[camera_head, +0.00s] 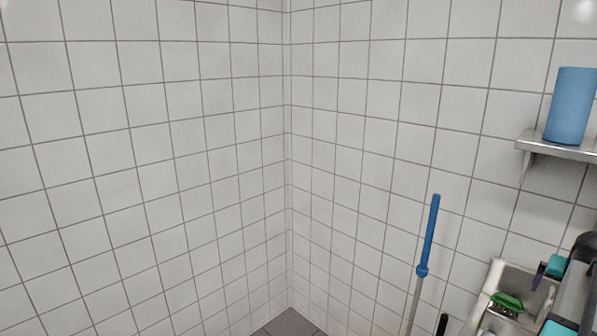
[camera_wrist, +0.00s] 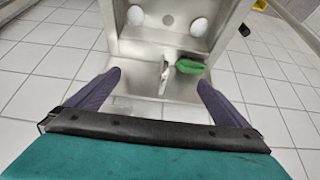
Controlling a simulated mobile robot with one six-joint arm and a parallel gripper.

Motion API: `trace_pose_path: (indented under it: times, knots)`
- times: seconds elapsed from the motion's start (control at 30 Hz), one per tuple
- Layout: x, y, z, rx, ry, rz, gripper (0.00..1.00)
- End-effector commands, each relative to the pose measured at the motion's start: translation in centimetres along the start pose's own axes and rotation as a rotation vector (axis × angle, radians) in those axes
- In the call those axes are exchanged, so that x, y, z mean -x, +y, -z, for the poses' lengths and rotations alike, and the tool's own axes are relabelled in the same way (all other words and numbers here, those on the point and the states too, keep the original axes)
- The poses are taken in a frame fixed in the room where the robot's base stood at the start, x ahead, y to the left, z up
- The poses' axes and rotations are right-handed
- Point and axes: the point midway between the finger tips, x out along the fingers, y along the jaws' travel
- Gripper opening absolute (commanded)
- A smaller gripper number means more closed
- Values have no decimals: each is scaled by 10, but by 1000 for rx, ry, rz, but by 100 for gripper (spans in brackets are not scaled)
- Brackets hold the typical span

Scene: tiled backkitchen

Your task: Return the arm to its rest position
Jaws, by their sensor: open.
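My gripper (camera_wrist: 160,80) shows in the wrist view with its two purple fingers spread wide apart. Nothing is held between them. In the head view part of my arm, with a purple finger (camera_head: 538,276) and teal parts, shows at the lower right edge, in front of the sink unit. The rest of the arm is cut off by the picture edge.
A metal sink unit (camera_head: 518,281) stands by the right wall with a green brush-like item (camera_head: 507,302) on it. The green item also shows in the wrist view (camera_wrist: 190,67). A blue roll (camera_head: 571,105) stands on a wall shelf (camera_head: 558,148). A blue-handled pole (camera_head: 430,235) leans nearby.

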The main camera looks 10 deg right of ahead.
Motion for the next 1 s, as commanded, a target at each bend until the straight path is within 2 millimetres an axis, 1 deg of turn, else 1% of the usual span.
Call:
trace_pose_path:
  times: [0.03,0.33,0.47,0.57,0.67,0.7,0.77,0.8,0.87,1.0]
  knots:
    - [-2,-9,-3,9,-4,6,100]
    - [-19,-55,-23,58,-33,34,100]
    - [-29,-82,-38,90,-52,51,100]
    - [-38,-110,-54,122,-70,68,100]
    - [-49,-144,-76,163,-96,88,100]
    - [-53,-158,-85,181,-106,96,100]
    - [-59,-179,-101,208,-122,108,100]
    - [-62,-192,-111,226,-132,115,100]
    - [-68,-212,-127,253,-148,126,100]
    - [-77,-256,-166,317,-184,150,100]
